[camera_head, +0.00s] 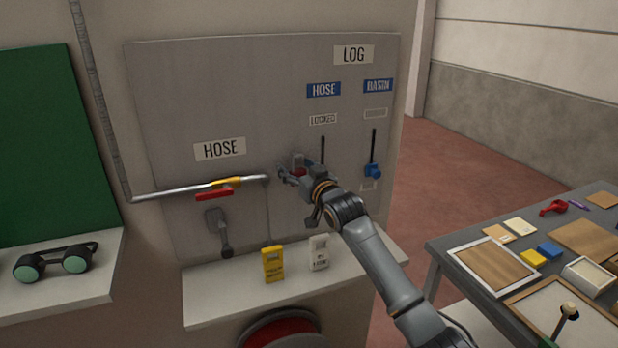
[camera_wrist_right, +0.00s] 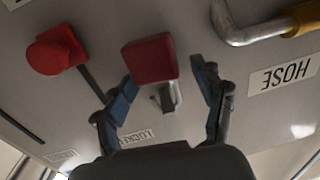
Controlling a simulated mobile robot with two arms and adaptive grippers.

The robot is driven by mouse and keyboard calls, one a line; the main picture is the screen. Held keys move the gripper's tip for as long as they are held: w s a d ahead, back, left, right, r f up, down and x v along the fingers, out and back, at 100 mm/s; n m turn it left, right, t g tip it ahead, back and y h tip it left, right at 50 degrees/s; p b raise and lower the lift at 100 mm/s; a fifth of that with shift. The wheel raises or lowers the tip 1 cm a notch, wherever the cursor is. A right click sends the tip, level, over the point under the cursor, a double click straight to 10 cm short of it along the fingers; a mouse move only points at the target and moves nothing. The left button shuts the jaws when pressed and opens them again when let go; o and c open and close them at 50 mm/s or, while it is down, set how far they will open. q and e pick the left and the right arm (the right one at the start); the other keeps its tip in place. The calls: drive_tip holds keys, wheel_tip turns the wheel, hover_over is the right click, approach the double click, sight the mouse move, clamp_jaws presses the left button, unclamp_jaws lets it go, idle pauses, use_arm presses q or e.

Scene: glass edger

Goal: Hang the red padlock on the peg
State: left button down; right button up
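The red padlock (camera_wrist_right: 150,57) is close to the grey panel, its grey shackle (camera_wrist_right: 177,92) towards the LOCKED label in the right wrist view. My right gripper's fingers (camera_wrist_right: 165,78) are spread either side of the padlock. The one at right in the wrist view is clear of it; the other is near its corner. My left gripper is out of view.
A red knob (camera_wrist_right: 55,50) on a slot is beside the padlock. A pipe (camera_head: 165,190) with yellow and red handles runs left of my gripper. A yellow tag (camera_head: 273,263) and a white tag (camera_head: 319,253) stand on the shelf (camera_head: 215,300) below. A cluttered table (camera_head: 440,250) is at right.

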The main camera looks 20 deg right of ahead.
drive_tip(key=s+d, duration=0.2)
drive_tip(key=s, duration=0.9)
drive_tip(key=s+a+f+g+h, duration=0.1)
drive_tip(key=s+a+f+g, duration=0.15)
drive_tip(key=s+f, duration=0.65)
drive_tip(key=s+a+f+g, duration=0.2)
drive_tip(key=s+f+g, duration=0.2)
drive_tip(key=s+f, duration=0.55)
drive_tip(key=s+f+g+h, duration=0.1)
drive_tip(key=s+f+g, duration=0.4)
drive_tip(key=s, duration=0.7)
drive_tip(key=s+f+g, duration=0.3)
drive_tip(key=s+f, duration=0.4)
drive_tip(key=s, duration=0.5)
wheel_tip(320, 180, down, 28)
drive_tip(key=g+b, duration=0.1)
drive_tip(key=b, duration=0.2)
drive_tip(key=s+d+f+g+b, duration=0.1)
drive_tip(key=s+d+f+b, duration=0.1)
drive_tip(key=s+f, duration=1.5)
wheel_tip(320, 180, down, 2)
drive_tip(key=shift+s+d+n+h, duration=0.3)
drive_tip(key=shift+d+n, duration=0.1)
drive_tip(key=shift+d, duration=0.25)
